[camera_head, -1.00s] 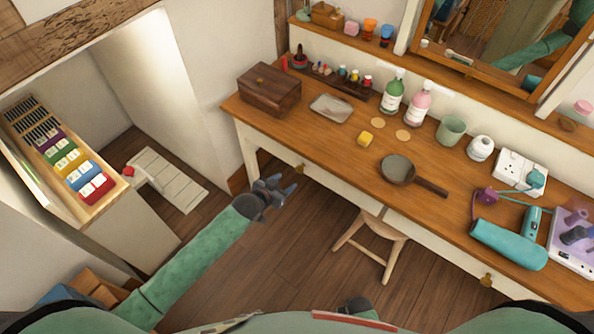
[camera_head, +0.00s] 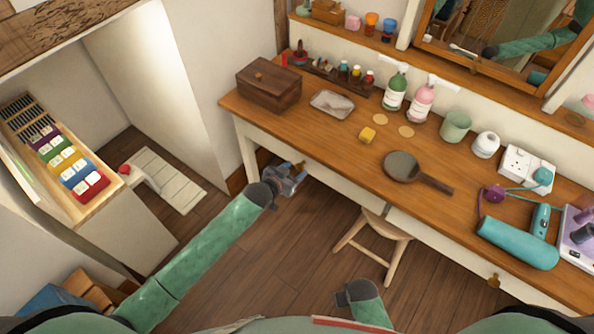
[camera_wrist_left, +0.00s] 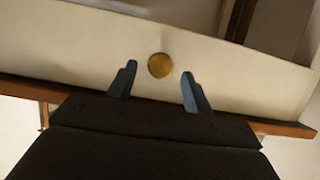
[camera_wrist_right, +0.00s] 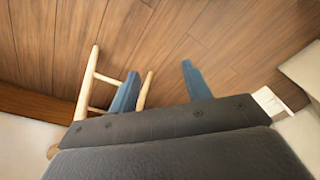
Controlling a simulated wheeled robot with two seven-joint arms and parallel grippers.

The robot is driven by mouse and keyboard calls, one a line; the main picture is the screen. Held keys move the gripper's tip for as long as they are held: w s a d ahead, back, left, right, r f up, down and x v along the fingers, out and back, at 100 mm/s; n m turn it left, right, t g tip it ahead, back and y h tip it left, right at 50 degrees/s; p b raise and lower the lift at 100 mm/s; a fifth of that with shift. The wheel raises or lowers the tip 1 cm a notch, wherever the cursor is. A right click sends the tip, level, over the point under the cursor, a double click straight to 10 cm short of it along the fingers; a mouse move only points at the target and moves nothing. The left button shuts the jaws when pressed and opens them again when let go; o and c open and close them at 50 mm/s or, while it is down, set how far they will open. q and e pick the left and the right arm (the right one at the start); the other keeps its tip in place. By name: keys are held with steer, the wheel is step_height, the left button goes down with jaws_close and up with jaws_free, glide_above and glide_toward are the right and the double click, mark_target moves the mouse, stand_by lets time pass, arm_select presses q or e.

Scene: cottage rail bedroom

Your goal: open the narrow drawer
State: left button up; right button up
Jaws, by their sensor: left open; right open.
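The desk's cream left drawer front (camera_head: 340,184) looks closed. Its brass knob (camera_wrist_left: 160,65) shows in the left wrist view, centred between my left fingertips, and touching cannot be told. In the head view my left gripper (camera_head: 291,177) is at this drawer front and partly covers the knob. The left gripper (camera_wrist_left: 158,78) is open with nothing between its fingers but the knob in line with them. A second brass knob (camera_head: 493,281) is on the right drawer front (camera_head: 450,246). My right gripper (camera_head: 345,293) is open and empty above the floor; its fingers show in the right wrist view (camera_wrist_right: 160,75).
The wooden desk top (camera_head: 320,139) holds a brown box (camera_head: 268,86), a pan (camera_head: 403,166), bottles and a teal hair dryer (camera_head: 517,243). A wooden stool (camera_head: 375,236) stands under the desk. The wood floor (camera_head: 250,270) in front is clear.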

arm_select(q)
steer(key=shift+b+x, duration=0.55)
steer(key=shift+x, duration=0.5)
arm_select(e)
step_height(320, 180, up, 6)
steer(key=w, duration=0.1)
steer(key=shift+a, duration=0.35)
arm_select(q)
steer(key=shift+s, duration=0.1)
jaws_close()
